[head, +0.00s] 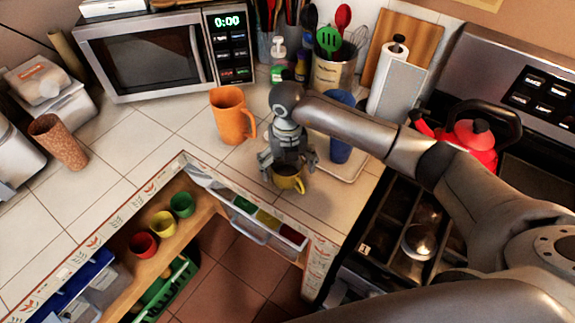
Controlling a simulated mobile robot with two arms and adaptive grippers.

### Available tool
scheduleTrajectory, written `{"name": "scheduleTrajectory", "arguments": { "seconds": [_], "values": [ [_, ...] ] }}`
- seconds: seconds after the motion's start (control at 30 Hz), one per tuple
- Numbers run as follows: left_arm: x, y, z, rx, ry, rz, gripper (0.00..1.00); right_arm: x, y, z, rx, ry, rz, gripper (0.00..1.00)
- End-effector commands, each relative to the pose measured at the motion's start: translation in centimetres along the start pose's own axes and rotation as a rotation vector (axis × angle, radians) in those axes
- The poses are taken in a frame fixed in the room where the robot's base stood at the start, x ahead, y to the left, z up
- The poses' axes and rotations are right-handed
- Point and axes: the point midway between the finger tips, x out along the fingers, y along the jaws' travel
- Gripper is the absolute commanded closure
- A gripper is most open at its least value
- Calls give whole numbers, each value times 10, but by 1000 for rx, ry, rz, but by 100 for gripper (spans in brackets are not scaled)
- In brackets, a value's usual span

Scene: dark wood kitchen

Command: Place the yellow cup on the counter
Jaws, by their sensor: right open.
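A yellow cup (289,182) with a handle at its lower right is upright at the counter (330,205), near its front edge. My right gripper (288,172) is open and points down right over this cup, its fingers spread around the rim. The gripper hides part of the cup's far side, and I cannot tell whether the fingers touch it. A second, smaller yellow cup (162,223) stands on a wooden shelf below the counter, between a red cup (143,245) and a green cup (182,204). My left gripper is out of view.
An orange mug (231,117) stands left of my right gripper. A blue cup (340,130) on a pale tray (352,170) is close on its right.

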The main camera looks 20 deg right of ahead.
Motion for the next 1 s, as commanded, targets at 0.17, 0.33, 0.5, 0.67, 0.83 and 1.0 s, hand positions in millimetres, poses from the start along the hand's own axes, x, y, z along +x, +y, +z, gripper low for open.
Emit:
{"name": "scheduleTrajectory", "arguments": {
  "seconds": [0.17,0.33,0.5,0.67,0.83,1.0],
  "values": [
    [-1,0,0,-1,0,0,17,-1,0,0,0,0,0,6],
    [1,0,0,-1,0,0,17,-13,0,2,0,-5,2,6],
    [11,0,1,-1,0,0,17,-47,1,2,-1,-7,2,6],
    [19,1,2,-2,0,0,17,-82,0,2,-1,-7,2,6],
    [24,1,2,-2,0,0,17,-110,0,1,0,-4,1,6],
    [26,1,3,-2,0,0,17,-122,0,0,0,-1,1,6]
  ]
}}
